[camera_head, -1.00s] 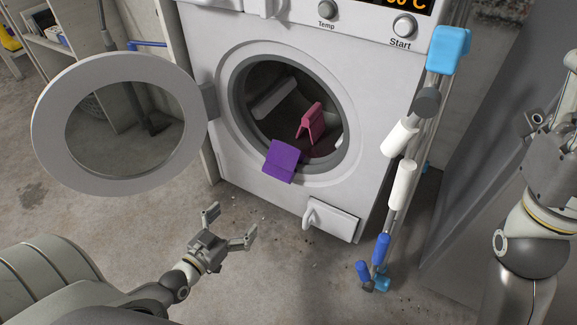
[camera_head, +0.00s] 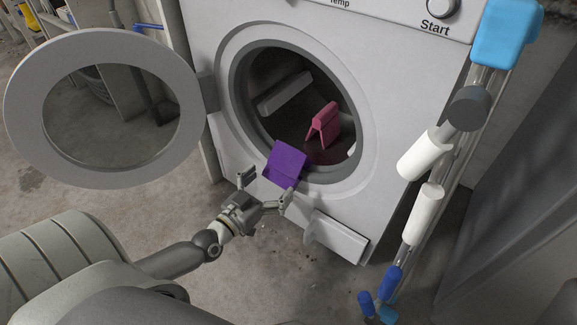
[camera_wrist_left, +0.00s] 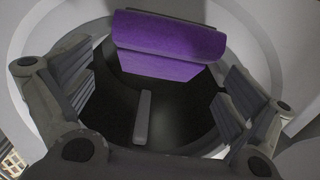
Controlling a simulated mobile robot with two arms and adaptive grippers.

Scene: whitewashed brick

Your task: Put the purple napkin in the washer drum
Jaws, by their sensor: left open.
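The purple napkin (camera_head: 286,164) hangs folded over the lower rim of the washer's round opening, part inside and part outside. The washer drum (camera_head: 270,70) is open and dark, with a pink cloth (camera_head: 323,125) inside it. My left gripper (camera_head: 266,184) is open and empty, just below and in front of the napkin. In the left wrist view the napkin (camera_wrist_left: 170,45) shows at the upper middle, ahead of the spread fingers (camera_wrist_left: 160,95). I cannot tell whether a finger touches it. My right gripper is not in view.
The round washer door (camera_head: 22,110) stands open on the left. A small flap (camera_head: 340,238) sticks out low on the washer front. A stand with white and blue rollers (camera_head: 425,215) leans at the right.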

